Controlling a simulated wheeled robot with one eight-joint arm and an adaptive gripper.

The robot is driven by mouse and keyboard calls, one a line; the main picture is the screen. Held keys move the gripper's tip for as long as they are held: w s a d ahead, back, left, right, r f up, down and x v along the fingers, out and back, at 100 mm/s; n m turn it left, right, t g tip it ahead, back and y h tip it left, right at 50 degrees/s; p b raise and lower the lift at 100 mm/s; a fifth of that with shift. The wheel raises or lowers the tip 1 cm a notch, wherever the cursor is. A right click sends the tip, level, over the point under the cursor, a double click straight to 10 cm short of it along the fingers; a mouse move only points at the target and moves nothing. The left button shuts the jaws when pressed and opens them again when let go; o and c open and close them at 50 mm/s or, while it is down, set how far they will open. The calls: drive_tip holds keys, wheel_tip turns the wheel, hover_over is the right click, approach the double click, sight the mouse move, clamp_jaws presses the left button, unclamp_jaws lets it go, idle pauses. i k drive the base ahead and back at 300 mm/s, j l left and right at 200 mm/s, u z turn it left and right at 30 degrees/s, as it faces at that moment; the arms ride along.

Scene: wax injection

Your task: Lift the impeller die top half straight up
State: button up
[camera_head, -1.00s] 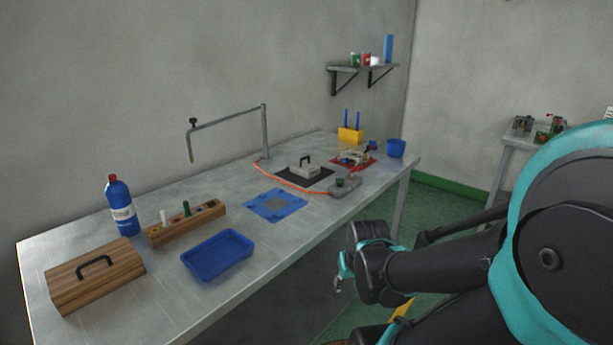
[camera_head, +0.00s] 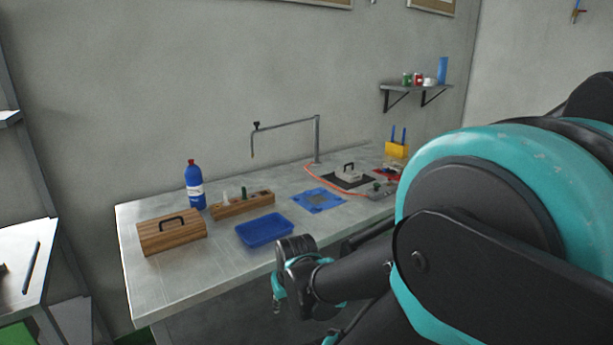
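A small grey block with a black handle (camera_head: 348,173), which looks like the impeller die with its top half, sits on a black mat (camera_head: 362,185) toward the far right of the workbench (camera_head: 150,290). The seam between its halves is too small to make out. My gripper (camera_head: 277,301) hangs in front of the bench's front edge, well apart from the die and to its left in the picture. Its fingers are small and seen from the side, so their opening cannot be told.
On the bench are a wooden box (camera_head: 172,236), a blue bottle (camera_head: 194,186), a wooden tool rack (camera_head: 242,206), a blue tray (camera_head: 264,231), a blue mat (camera_head: 318,200) and an overhead arm stand (camera_head: 317,140). A side table (camera_head: 20,262) stands at left. My arm covers the right.

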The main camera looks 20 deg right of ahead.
sight(350, 175)
drive_tip(key=l+u, duration=0.25)
drive_tip(key=l, duration=0.65)
drive_tip(key=l+u, duration=0.2)
drive_tip(key=l, duration=0.7)
